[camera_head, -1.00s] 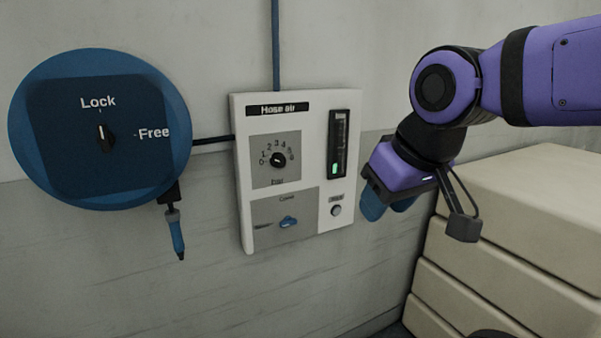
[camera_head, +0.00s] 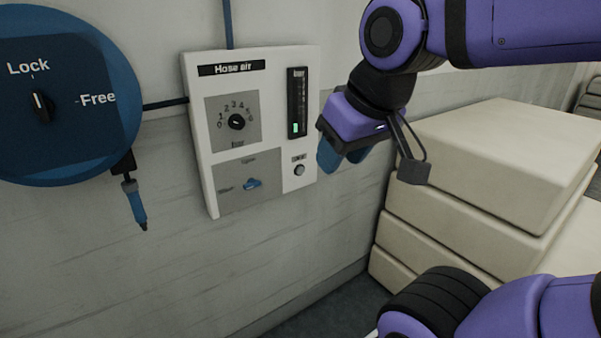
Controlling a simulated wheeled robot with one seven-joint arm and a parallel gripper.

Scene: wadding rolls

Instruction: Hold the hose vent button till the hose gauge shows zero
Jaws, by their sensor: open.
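The white hose air panel (camera_head: 195,120) is fixed to the wall. Its round grey vent button (camera_head: 299,169) sits at the lower right, below a small label too blurred to read. The hose gauge (camera_head: 297,102) is a dark upright strip above the button, with a short lit green bar near its bottom, so it reads low but above zero. My gripper (camera_head: 335,160), with blue fingertips, is open and just right of the panel's right edge, close to the button. I see no contact with the button.
A pressure dial (camera_head: 236,122) and a blue lever (camera_head: 252,184) share the panel. The blue hose reel (camera_head: 70,160) with a Lock/Free knob (camera_head: 42,106) and a hanging nozzle (camera_head: 136,205) is at left. Stacked cream blocks (camera_head: 480,160) stand at right.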

